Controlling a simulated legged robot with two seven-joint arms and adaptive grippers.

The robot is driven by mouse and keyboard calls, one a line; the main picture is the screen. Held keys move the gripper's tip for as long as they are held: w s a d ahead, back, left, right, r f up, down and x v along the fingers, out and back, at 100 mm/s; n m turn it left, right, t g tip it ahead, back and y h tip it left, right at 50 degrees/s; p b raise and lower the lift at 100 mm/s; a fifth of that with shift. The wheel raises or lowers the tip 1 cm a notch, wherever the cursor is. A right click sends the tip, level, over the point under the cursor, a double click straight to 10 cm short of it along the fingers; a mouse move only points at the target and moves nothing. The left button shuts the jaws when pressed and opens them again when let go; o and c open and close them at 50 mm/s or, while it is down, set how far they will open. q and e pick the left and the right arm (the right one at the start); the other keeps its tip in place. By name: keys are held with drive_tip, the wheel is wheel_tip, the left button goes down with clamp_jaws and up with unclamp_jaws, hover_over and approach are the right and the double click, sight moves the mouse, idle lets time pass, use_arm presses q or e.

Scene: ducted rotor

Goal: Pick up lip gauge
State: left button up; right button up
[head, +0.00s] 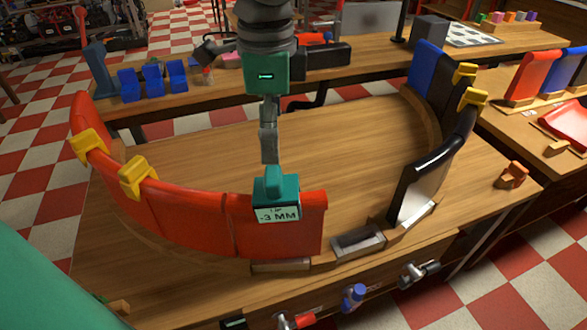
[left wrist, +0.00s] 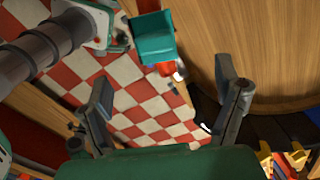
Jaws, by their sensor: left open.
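The lip gauge (head: 277,195) is a teal block with a white label reading "-3 MM". It sits on the top edge of a red curved panel (head: 280,235) at the front of the ring. My left gripper (head: 268,157) points down just above the gauge's top knob, seen edge-on, so the gap between them is hard to judge. In the left wrist view its two fingers (left wrist: 170,90) are spread apart with nothing between them. A teal block there, apparently the lip gauge (left wrist: 152,40), lies beyond the fingertips. My right gripper is not in view.
An empty slot (head: 358,243) lies in the ring's front. Blue blocks (head: 152,78) stand behind. The ring's wooden middle (head: 345,150) is clear.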

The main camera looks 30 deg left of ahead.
sight(272, 171)
use_arm(q)
drive_tip(key=shift+w+d+f, duration=0.1)
drive_tip(key=shift+d+f, duration=0.1)
drive_tip(key=shift+d, duration=0.05)
drive_tip(key=f, duration=0.2)
drive_tip(key=s+f+b, duration=0.1)
drive_tip(key=f, duration=0.1)
drive_tip(key=shift+d+f, duration=0.2)
drive_tip(key=shift+f, duration=0.05)
drive_tip(key=f, duration=0.2)
drive_tip(key=shift+w+a+f+b, duration=0.3)
drive_tip(key=shift+a+f+b, duration=0.05)
drive_tip(key=shift+a+f, duration=0.3)
drive_tip(key=shift+f, duration=0.25)
drive_tip(key=f, duration=0.2)
drive_tip(key=d+f+b, duration=0.1)
drive_tip(key=f, duration=0.1)
drive_tip(key=shift+s+d+f, duration=0.15)
drive_tip(key=shift+s, duration=0.05)
drive_tip(key=shift+d+f, duration=0.1)
drive_tip(key=shift+f, duration=0.05)
drive_tip(key=shift+a, duration=0.25)
drive_tip(key=shift+c, duration=1.2)
drive_tip(key=shift+a, duration=0.2)
drive_tip(key=c, duration=1.1)
drive_tip(key=shift+d, duration=0.1)
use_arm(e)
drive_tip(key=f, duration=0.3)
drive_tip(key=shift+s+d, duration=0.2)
